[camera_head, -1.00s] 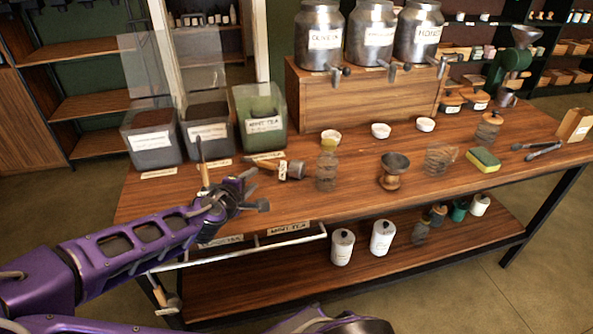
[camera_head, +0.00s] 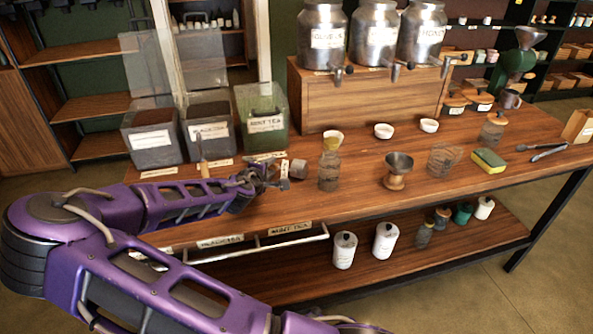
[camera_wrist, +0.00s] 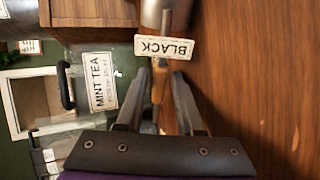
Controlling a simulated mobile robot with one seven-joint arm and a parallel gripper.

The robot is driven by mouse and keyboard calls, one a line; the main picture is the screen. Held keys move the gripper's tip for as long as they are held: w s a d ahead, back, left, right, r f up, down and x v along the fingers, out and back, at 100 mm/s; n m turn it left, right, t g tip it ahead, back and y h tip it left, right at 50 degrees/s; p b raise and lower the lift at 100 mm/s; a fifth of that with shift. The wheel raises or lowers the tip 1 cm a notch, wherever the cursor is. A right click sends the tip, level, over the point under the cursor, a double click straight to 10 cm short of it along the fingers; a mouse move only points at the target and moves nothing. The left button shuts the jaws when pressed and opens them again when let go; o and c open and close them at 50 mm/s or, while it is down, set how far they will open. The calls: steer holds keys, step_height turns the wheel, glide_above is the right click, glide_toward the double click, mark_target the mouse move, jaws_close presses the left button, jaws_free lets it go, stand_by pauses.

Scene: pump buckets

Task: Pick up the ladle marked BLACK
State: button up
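The ladle marked BLACK lies on the tabletop, its grey metal cup (camera_head: 298,169) to the right of my gripper (camera_head: 270,173). In the wrist view its white BLACK label (camera_wrist: 165,47) shows upside down, just beyond the fingertips. Its wooden handle (camera_wrist: 158,86) appears between the two fingers of my gripper (camera_wrist: 160,75). The fingers are apart, with a gap on both sides of the handle. Whether the handle is fully at finger depth is unclear. In the head view my gripper covers much of the handle.
The mint tea bin (camera_head: 262,122) stands behind my gripper, and its label (camera_wrist: 103,82) shows in the wrist view. A glass jar (camera_head: 329,168) stands close to the right of the ladle. A metal funnel cup (camera_head: 396,170) stands farther right. Another upright wooden handle (camera_head: 203,158) is at left.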

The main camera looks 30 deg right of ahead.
steer(key=shift+w+d, duration=0.15)
jaws_close()
stand_by(0.4)
step_height(320, 180, up, 10)
steer(key=p, duration=0.2)
stand_by(0.3)
